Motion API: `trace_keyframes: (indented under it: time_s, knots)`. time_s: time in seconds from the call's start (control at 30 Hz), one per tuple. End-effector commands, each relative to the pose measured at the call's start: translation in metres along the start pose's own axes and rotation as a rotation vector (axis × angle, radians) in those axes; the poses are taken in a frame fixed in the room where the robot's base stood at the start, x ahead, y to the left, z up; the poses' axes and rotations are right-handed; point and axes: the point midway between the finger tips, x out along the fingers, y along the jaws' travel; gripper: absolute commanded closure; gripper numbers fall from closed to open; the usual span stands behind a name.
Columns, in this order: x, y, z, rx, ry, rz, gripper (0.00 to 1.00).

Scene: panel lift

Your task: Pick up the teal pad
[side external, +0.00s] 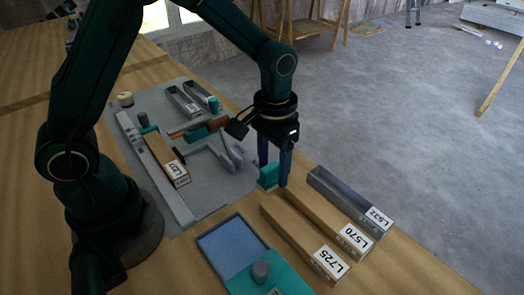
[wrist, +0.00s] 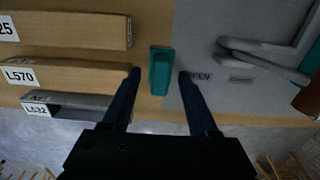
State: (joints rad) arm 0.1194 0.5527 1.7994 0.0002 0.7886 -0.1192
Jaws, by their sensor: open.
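The teal pad (side external: 267,177) stands on the wooden bench beside the grey mat's edge in the side view, near the ends of the wooden bars. In the wrist view the teal pad (wrist: 161,70) appears as an upright block, seen between my fingers. My gripper (side external: 275,172) points down, its two blue fingers open around or just above the pad. In the wrist view my gripper (wrist: 159,76) has one finger on each side of the pad, with visible gaps. I cannot tell whether a fingertip touches it.
Wooden bars labelled L725 (side external: 300,240) and L570 (side external: 325,220) and a grey bar L532 (side external: 345,198) lie close by. A teal panel with a grey knob (side external: 261,272) and a blue tray (side external: 232,246) are in front. Grey brackets (side external: 218,155) lie on the mat.

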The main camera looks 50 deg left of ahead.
Motion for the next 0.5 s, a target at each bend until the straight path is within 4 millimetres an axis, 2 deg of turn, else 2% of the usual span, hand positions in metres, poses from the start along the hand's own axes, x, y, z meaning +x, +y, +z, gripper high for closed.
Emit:
trace_keyframes:
  time_s: [0.2, 0.23, 0.37, 0.4, 0.5]
  knots:
    - [0.0009, -0.0001, 0.0000, 0.000, 0.001, 0.000, 0.40]
    - [0.0009, -0.0001, 0.0000, 0.000, 0.000, 0.000, 0.44]
    - [0.0007, -0.0001, 0.0000, 0.000, 0.000, 0.000, 0.94]
    - [0.0007, -0.0001, 0.0000, 0.000, 0.000, 0.000, 1.00]
    - [0.0006, -0.0001, 0.0000, 0.000, 0.001, 0.000, 1.00]
